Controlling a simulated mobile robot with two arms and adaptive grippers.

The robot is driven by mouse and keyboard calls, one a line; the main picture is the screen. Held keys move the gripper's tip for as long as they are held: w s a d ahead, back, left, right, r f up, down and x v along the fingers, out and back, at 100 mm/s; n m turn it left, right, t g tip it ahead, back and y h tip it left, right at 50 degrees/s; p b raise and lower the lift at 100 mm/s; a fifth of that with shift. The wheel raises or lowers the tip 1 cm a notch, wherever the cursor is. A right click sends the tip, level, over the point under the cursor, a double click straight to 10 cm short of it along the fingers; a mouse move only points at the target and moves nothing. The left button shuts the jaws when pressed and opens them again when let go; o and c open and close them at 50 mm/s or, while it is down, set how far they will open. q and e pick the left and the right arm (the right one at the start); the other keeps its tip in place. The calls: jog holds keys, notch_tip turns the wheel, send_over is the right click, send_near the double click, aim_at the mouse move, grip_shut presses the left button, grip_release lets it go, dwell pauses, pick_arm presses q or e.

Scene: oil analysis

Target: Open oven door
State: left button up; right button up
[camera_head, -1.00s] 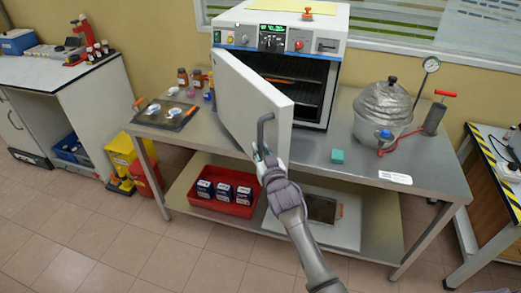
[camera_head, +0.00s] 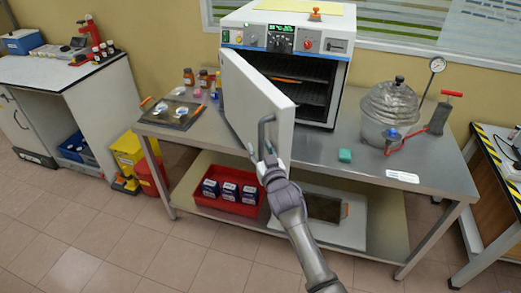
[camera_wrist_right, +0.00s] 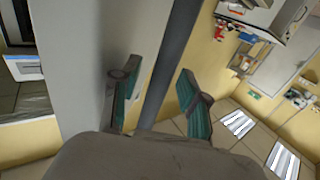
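The white oven (camera_head: 283,35) stands on the metal bench, and its door (camera_head: 252,92) is swung well open toward the left. The dark oven inside with its racks (camera_head: 300,85) shows. The grey bar handle (camera_head: 262,130) is on the door's front face near its free edge. My right gripper (camera_head: 262,152) is at the lower part of the handle. In the right wrist view its two fingers (camera_wrist_right: 160,92) are spread, with the handle bar (camera_wrist_right: 168,65) passing between them and gaps on both sides. My left gripper is not in view.
On the bench, a tray with dishes (camera_head: 150,122) and several bottles stand left of the door. A red bin (camera_head: 247,207) is on the lower shelf. The floor in front is clear.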

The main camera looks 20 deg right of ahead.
jog(key=s, duration=1.2)
